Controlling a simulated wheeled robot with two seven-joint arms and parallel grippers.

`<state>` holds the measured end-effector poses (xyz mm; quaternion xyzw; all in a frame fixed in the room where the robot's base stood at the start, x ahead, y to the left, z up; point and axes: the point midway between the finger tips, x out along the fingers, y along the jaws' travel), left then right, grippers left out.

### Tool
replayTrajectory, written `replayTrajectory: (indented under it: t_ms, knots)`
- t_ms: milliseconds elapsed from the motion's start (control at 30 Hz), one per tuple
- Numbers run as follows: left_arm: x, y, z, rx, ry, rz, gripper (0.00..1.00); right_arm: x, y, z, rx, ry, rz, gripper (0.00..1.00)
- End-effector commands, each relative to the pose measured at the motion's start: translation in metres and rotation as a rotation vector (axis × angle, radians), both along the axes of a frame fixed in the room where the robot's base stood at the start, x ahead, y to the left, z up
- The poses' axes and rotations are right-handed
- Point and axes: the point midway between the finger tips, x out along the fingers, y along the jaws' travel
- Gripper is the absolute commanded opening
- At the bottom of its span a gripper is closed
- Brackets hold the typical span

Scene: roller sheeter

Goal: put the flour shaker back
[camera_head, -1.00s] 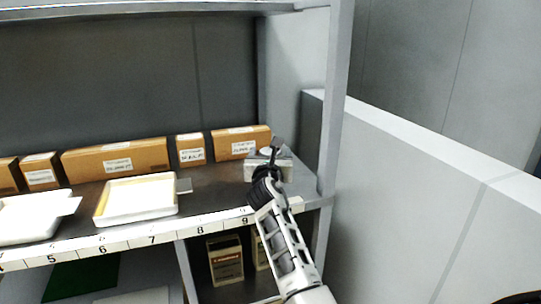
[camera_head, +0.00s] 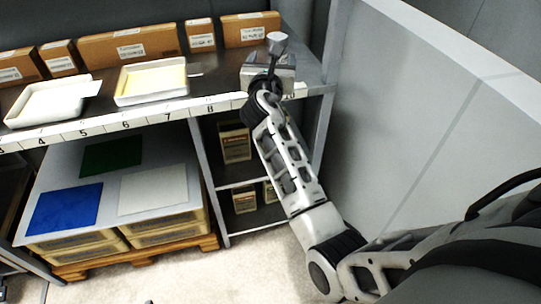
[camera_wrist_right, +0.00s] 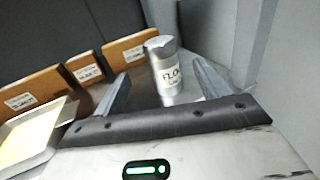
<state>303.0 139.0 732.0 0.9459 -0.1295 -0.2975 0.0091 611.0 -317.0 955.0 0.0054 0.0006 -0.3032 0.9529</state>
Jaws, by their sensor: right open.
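The flour shaker (camera_wrist_right: 166,74) is a silver cylinder with a white label reading "FLO". In the right wrist view it stands at the right end of the shelf, in front of the wall. My right gripper (camera_wrist_right: 160,80) is open, with one finger on each side of the shaker in the picture. I cannot tell whether either finger touches it. In the head view my right gripper (camera_head: 258,72) is over the right end of the shelf (camera_head: 209,88). My left gripper is not in view.
Cardboard boxes (camera_head: 126,48) line the back of the shelf. A tray with yellow contents (camera_head: 152,80) and a white tray (camera_head: 47,102) lie left of my gripper. A grey partition (camera_head: 400,100) stands close on the right. Boxes and coloured sheets sit below.

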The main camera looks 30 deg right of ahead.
Motion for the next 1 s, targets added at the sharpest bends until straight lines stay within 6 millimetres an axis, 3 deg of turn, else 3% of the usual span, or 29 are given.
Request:
replayTrajectory:
  t_ms: [133, 267, 400, 500, 600, 733, 833, 1000]
  knots:
    - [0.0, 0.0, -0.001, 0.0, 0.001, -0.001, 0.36, -0.017, 0.008, -0.035, 0.196, -0.06, 0.049, 0.73]
    - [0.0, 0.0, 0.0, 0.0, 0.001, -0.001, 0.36, -0.057, 0.031, -0.099, 0.663, -0.177, 0.113, 0.73]
    - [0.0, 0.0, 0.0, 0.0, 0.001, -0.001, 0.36, -0.123, 0.071, -0.163, 1.335, -0.293, 0.079, 0.73]
    - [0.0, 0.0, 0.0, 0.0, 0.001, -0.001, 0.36, -0.178, 0.103, -0.196, 1.82, -0.347, -0.058, 0.73]
    - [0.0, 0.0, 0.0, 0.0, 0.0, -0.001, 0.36, -0.229, 0.133, -0.214, 2.238, -0.389, -0.278, 0.73]
    - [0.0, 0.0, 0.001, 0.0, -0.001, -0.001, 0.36, -0.279, 0.161, -0.222, 2.601, -0.436, -0.591, 0.73]
    - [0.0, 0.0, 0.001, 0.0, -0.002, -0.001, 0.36, -0.3, 0.173, -0.223, 2.743, -0.462, -0.763, 0.73]
    - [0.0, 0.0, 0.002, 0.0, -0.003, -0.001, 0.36, -0.309, 0.178, -0.222, 2.809, -0.48, -0.855, 0.73]
